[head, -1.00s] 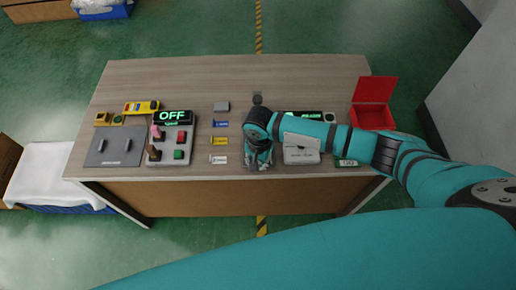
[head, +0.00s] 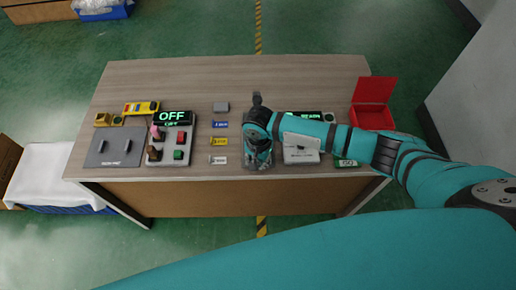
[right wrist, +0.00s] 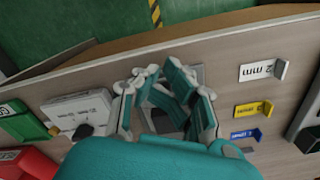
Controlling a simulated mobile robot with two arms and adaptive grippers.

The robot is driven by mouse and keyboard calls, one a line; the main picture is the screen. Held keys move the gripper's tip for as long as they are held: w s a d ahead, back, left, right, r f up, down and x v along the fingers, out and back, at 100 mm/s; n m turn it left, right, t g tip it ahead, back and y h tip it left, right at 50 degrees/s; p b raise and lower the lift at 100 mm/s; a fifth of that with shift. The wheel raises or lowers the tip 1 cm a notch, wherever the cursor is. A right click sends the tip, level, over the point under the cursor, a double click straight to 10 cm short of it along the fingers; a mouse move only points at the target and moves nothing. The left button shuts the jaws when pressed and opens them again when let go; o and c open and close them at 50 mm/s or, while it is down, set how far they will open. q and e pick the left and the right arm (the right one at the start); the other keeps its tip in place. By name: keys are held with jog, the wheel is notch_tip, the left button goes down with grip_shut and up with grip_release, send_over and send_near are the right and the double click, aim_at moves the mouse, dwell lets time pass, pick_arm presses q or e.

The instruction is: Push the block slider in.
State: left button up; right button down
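A grey fixture (head: 250,166) lies under my right gripper near the table's front edge; I take it for the block slider. The gripper and arm hide most of it, so I cannot see how far in its block stands. A bit of grey surface also shows between and beside the fingers in the right wrist view (right wrist: 198,75). My right gripper (head: 259,164) points down over it. In the right wrist view its fingers (right wrist: 163,70) lean towards each other; whether they touch the block is unclear. My left gripper is out of view.
Left of the gripper are white (head: 218,160), yellow (head: 219,141) and blue (head: 221,124) labelled pieces and a grey block (head: 221,107). A button panel (head: 181,142) stands farther left. A white box (head: 301,155) and red open box (head: 372,116) are right.

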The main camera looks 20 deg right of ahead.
jog(key=shift+w+d+b, duration=0.25)
jog(key=shift+w, duration=0.55)
jog(key=shift+w+d+b, duration=0.2)
jog(key=shift+w+b, duration=0.05)
jog(key=shift+w, duration=0.55)
jog(key=shift+w+d+b, duration=0.25)
jog(key=shift+w, duration=0.55)
jog(key=shift+w+d+b, duration=0.25)
jog(key=shift+w+b, duration=0.1)
jog(key=shift+w, duration=0.45)
jog(key=shift+w+d+b, duration=0.2)
jog(key=shift+w+b, duration=0.15)
jog(key=shift+w, duration=0.4)
jog(key=shift+s, duration=0.1)
